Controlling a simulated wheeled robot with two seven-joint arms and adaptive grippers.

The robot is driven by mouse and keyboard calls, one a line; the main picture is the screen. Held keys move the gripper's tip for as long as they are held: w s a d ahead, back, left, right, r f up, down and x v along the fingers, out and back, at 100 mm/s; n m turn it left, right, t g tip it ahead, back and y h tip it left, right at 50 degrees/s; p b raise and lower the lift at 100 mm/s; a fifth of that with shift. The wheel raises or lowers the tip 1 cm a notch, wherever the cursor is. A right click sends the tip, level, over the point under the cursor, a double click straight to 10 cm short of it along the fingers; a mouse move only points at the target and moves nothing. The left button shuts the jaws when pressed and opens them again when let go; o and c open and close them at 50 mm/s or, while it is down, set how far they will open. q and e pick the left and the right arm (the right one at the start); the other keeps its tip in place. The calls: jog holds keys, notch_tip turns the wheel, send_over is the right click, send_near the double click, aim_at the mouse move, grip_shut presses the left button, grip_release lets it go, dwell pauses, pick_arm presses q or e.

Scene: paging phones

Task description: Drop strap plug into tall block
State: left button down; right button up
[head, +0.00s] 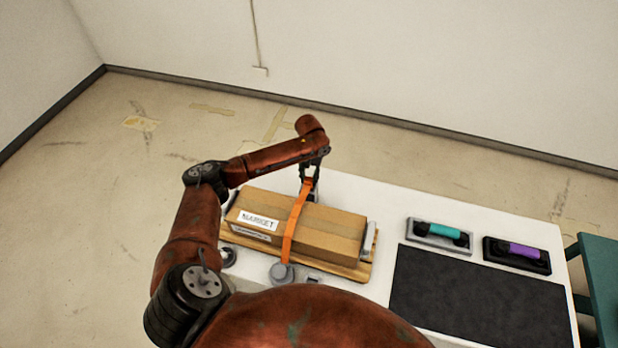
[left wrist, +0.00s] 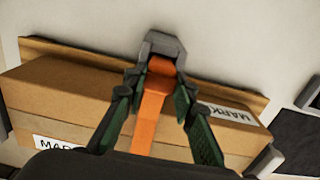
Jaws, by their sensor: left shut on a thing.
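The orange strap (head: 293,228) runs over the cardboard box (head: 335,228), from the grey round anchor (head: 283,272) at the near side up to my left gripper (head: 309,182) at the far side. In the left wrist view, my gripper's fingers (left wrist: 160,82) are shut on the orange strap plug (left wrist: 160,67) at the strap's far end. The plug lies at the opening of the grey tall block (left wrist: 163,42), at the board's far edge. How deep it sits in the block cannot be told. My right gripper is not in view.
The box rests on a wooden board (head: 352,272) with grey end stops (head: 370,238). To the right on the white table are a grey phone with a teal handset (head: 440,232), a black phone with a purple handset (head: 522,251) and a dark mat (head: 475,300). A teal chair or stand (head: 601,285) is at the right edge.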

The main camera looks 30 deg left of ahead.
aim_at(309, 179)
pick_arm(q)
jog(key=shift+p, duration=0.35)
dwell(0.3)
jog(key=shift+f, duration=0.25)
dwell(0.4)
jog(key=shift+f+b, duration=0.3)
jog(key=shift+f, duration=0.1)
jog(key=c, duration=1.9)
grip_release()
jog(key=shift+r, duration=0.1)
notch_tip(309, 179, up, 2)
jog(key=shift+r+p, duration=0.2)
jog(key=shift+p, duration=0.95)
notch_tip(309, 179, up, 8)
jog(key=p, duration=0.7)
jog(key=shift+r+p, duration=0.25)
jog(key=shift+p, duration=0.05)
